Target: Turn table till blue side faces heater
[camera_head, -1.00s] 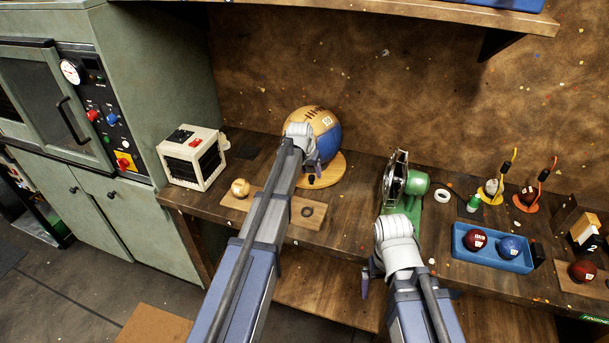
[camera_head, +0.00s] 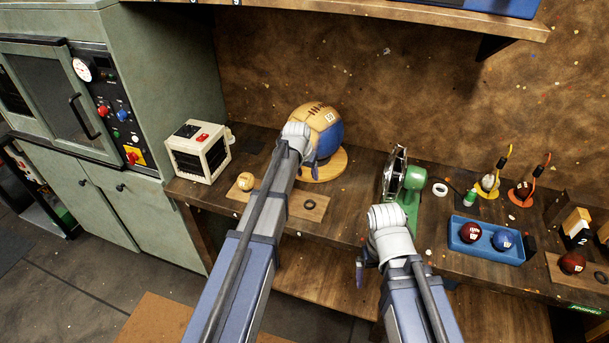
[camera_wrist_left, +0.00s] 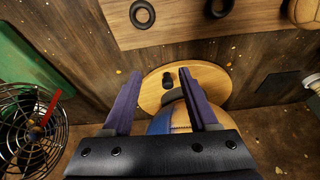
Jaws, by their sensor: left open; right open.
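The round wooden turntable (camera_head: 336,165) stands on the bench and carries a large ball (camera_head: 322,112), tan on the left and top, blue at the lower right. The heater (camera_head: 198,154), a cream box with dark grilles, stands to its left; the blue side does not face it. My left gripper (camera_head: 313,158) is at the ball's front left, partly hiding it. In the left wrist view this gripper (camera_wrist_left: 160,80) is open, with the turntable's black knob (camera_wrist_left: 168,78) seen between its fingers. My right gripper (camera_head: 362,274) is open and low in front of the bench.
A green fan (camera_head: 411,178) stands right of the turntable. A wooden board (camera_head: 310,207) with a small ball (camera_head: 245,181) and a dark ring lies in front. A blue tray (camera_head: 486,242) with two balls is at the right. A shelf (camera_head: 420,15) hangs above.

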